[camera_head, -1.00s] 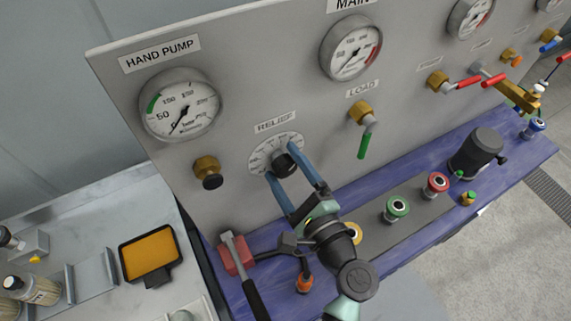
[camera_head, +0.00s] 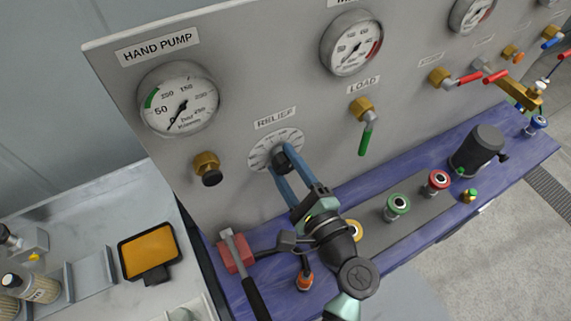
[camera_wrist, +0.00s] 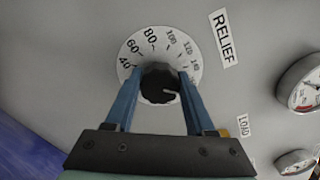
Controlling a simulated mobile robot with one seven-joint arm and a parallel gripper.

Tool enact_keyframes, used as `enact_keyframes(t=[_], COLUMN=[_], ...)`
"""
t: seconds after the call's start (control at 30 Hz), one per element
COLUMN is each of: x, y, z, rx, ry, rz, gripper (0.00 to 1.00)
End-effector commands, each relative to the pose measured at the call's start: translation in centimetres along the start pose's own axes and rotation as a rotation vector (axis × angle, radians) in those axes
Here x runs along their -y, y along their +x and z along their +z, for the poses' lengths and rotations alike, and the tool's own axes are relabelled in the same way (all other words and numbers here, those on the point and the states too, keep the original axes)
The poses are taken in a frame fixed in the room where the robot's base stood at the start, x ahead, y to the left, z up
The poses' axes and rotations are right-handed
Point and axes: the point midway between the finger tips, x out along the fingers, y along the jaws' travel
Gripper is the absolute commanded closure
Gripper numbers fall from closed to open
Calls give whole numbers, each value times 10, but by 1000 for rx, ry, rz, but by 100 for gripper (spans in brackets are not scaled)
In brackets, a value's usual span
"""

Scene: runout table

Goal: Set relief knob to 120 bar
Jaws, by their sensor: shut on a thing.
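The relief knob (camera_wrist: 158,84) is black and round with a white pointer mark. In the wrist view the mark points right, toward my right finger and below the 140 figure; the exact value cannot be read. My gripper (camera_wrist: 157,82) has its two blue fingers on either side of the knob, shut on it. In the head view my gripper (camera_head: 282,164) reaches up to the dial (camera_head: 262,153) from below.
The hand pump gauge (camera_head: 180,99) and a brass fitting (camera_head: 207,166) are left of the dial. The green-handled load valve (camera_head: 365,130) is close on the right. A red block with a lever (camera_head: 236,252) and a green button (camera_head: 397,206) sit on the blue bench below.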

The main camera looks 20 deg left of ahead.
Motion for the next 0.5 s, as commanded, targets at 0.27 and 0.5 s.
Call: enact_keyframes(t=[0.27,0.5], x=[-5,-7], y=[0,0], z=[-3,-4], rx=[0,0], ry=[-177,-401], rz=[-1,0], gripper=[100,100])
